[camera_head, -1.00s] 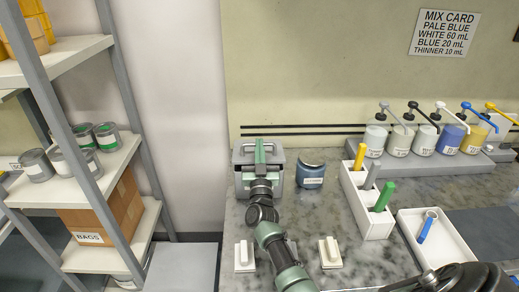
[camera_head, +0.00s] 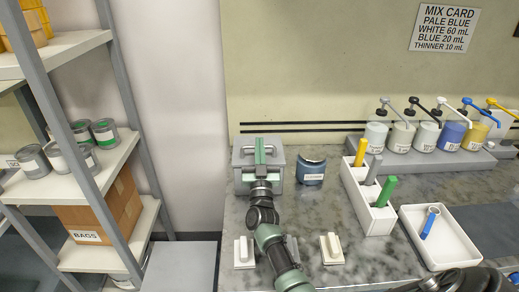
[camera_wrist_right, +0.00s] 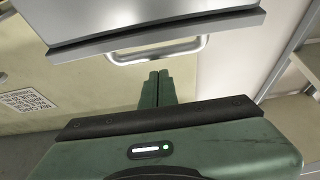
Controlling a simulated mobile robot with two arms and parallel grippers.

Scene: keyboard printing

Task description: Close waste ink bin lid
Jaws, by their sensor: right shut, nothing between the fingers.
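The waste ink bin (camera_head: 243,176) is a grey box at the back left of the counter. Its grey lid (camera_head: 243,156) appears to lie flat across the top; my gripper covers the middle, and I cannot tell whether it is fully seated. My right gripper (camera_head: 260,147) is over the lid, shut and empty. In the right wrist view the shut fingertips (camera_wrist_right: 158,74) point at a grey slab with a lip, likely the lid (camera_wrist_right: 140,22), and a bar handle (camera_wrist_right: 195,50). Contact cannot be judged.
A blue-grey jar (camera_head: 311,172) stands close right of the bin. Beyond it are a white marker holder (camera_head: 371,218), a white tray (camera_head: 443,250) and several pump bottles (camera_head: 424,135). Two white blocks (camera_head: 331,248) sit in front. A shelf with cans (camera_head: 104,133) stands left.

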